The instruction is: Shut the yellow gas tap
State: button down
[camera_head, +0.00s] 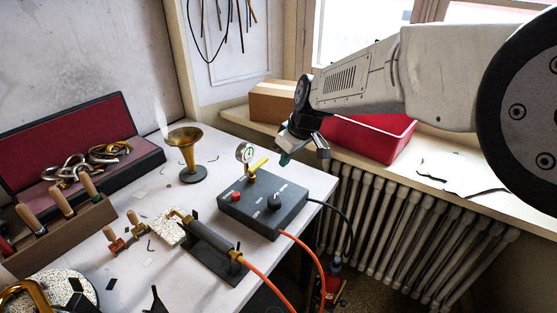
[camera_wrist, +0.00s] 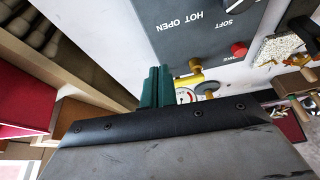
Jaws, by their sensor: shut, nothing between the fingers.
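The yellow gas tap (camera_head: 259,164) stands at the back of a dark grey control box (camera_head: 290,207), beside a round gauge (camera_head: 243,152). Its lever slants up to the right in the head view. In the wrist view the yellow tap (camera_wrist: 186,83) shows just right of my fingers, partly hidden by them, with the gauge (camera_wrist: 183,97) below it. My gripper (camera_head: 284,159) is shut and empty, a little right of the tap. Its teal fingers (camera_wrist: 156,76) are together in the wrist view. I cannot tell whether they touch the lever.
The box has a red button (camera_head: 236,196) and a black knob (camera_head: 274,202). A brass horn (camera_head: 187,150) stands behind it to the left. A torch (camera_head: 212,243) with an orange hose lies in front. A red bin (camera_head: 365,142) sits on the sill above a radiator (camera_head: 400,220).

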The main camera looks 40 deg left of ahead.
jog(key=v, duration=0.7)
jog(key=shift+r, duration=0.3)
jog(key=shift+d, duration=0.1)
jog(key=s+d+r+m+h, duration=0.2)
jog(key=d+m, duration=0.3)
jog(key=d, duration=1.4)
jog(key=s+d+r+m+h, duration=0.2)
jog(key=d+m, duration=0.3)
jog(key=d, duration=1.4)
jog(key=s+d+m, duration=0.2)
jog(key=s+d, duration=0.3)
jog(key=d, duration=0.4)
jog(key=s+d+m+t, duration=0.1)
jog(key=s+d+m, duration=0.2)
jog(key=d, duration=0.6)
jog(key=s+d+r+m, duration=0.1)
jog(key=s+d+m, duration=0.2)
jog(key=s+d, duration=0.4)
jog(key=shift+d+t, duration=0.3)
jog(key=shift+d, duration=0.65)
